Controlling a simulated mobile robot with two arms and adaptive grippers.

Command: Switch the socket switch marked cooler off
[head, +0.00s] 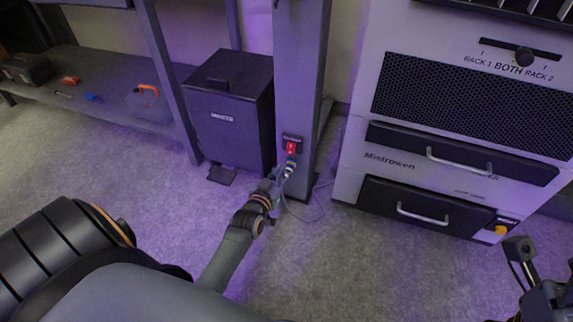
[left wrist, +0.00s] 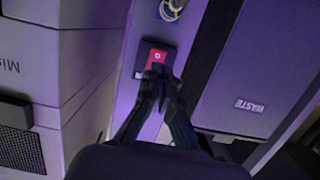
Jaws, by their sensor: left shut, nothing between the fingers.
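The red socket switch (head: 291,148) sits in a dark plate on the grey upright post, with a small label above it too small to read surely. In the left wrist view the red rocker (left wrist: 156,58) shows close up, with a white mark on it. My left gripper (head: 285,172) is shut and empty, just below the switch. In the left wrist view its fingertips (left wrist: 160,72) overlap the rocker's edge; I cannot tell whether they touch it.
A socket with a plug (left wrist: 172,8) is beside the switch, and a cable (head: 312,216) hangs to the floor. A dark waste bin (head: 228,125) stands left of the post (head: 300,80). A cabinet (head: 350,165) with drawers stands right. Carpet in front is clear.

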